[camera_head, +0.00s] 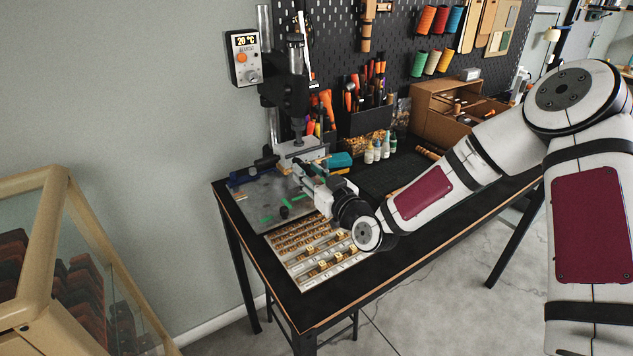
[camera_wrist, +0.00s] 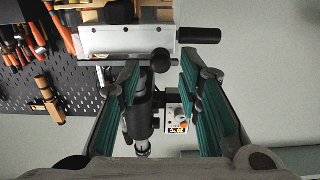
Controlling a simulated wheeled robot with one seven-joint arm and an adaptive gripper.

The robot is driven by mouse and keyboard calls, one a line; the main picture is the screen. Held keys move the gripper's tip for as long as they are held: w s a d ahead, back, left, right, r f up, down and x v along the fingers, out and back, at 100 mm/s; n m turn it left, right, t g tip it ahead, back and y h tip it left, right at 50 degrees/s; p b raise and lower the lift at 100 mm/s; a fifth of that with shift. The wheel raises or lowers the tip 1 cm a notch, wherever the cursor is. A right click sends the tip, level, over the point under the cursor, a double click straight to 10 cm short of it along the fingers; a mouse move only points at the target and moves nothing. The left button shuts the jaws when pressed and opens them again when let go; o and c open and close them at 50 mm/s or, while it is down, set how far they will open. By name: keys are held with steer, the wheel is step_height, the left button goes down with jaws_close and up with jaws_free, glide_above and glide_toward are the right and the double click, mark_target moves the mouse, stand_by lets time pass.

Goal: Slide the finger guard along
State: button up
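My gripper (camera_wrist: 160,72) is open, its two teal-padded fingers apart in the wrist view. A round black knob (camera_wrist: 160,61) shows between the fingertips, with space on both sides; I cannot tell whether the tips reach its depth. Behind it is a pale metal plate or block (camera_wrist: 120,42), possibly the finger guard, with a black handle (camera_wrist: 198,36) at its right. In the head view my gripper (camera_head: 306,178) is in front of the press (camera_head: 290,95), near the pale block (camera_head: 303,150) under its ram. The gripper partly hides this area.
A tray of type pieces (camera_head: 310,258) lies below my gripper on the black table (camera_head: 330,303). A control box (camera_head: 244,57) is on the wall. Small bottles (camera_head: 378,151) and a wooden organiser (camera_head: 450,112) stand at the back. A glass-sided case (camera_head: 62,240) is at left.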

mark_target(302, 165)
steer(key=b+x, duration=0.1)
steer(key=x, duration=0.2)
steer(key=shift+w+a, duration=0.15)
steer(key=shift+w, duration=0.1)
steer(key=shift+c, duration=0.4)
steer(key=shift+s, duration=0.15)
jaws_close()
step_height(302, 165, up, 9)
steer(key=p, duration=0.4)
steer(key=shift+o, duration=1.4)
jaws_free()
steer(key=shift+r, duration=0.15)
